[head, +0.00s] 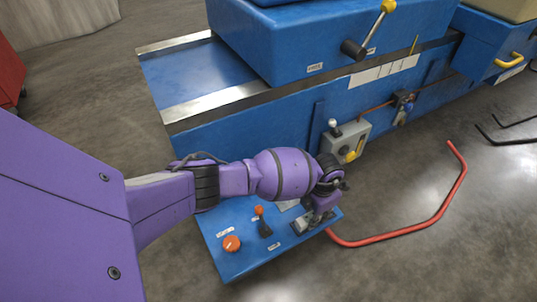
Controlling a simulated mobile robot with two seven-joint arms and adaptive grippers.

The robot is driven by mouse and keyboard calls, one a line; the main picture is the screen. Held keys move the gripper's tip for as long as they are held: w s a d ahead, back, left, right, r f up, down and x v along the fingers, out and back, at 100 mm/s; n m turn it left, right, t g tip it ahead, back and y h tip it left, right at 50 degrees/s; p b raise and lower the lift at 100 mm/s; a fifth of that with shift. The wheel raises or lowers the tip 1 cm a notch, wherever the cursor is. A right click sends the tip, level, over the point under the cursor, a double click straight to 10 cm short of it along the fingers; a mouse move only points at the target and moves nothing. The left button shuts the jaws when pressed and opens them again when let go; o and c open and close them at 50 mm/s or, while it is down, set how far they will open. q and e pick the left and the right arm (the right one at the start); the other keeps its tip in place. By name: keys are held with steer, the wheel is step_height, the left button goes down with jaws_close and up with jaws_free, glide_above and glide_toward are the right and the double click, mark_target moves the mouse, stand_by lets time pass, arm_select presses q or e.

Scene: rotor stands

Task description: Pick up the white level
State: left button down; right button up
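My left arm comes in from the left in the head view and reaches over a blue control panel (255,262). My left gripper (314,217) points down at the panel's right end, close to a small grey-white item (301,226). I cannot tell whether this item is the white level, or whether the gripper touches it. The fingers are small and dark, so their opening is unclear. No other thing is clearly a white level. My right gripper is out of view.
The panel carries an orange knob (232,243) and an orange-topped lever (260,212). Behind stands a blue machine (290,125) with a grey box (346,140) bearing a white-topped lever (334,125). A red bent bar (400,233) lies right. Floor beyond it is partly clear.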

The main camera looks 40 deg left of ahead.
arm_select(q)
steer(key=shift+w+r, duration=0.2)
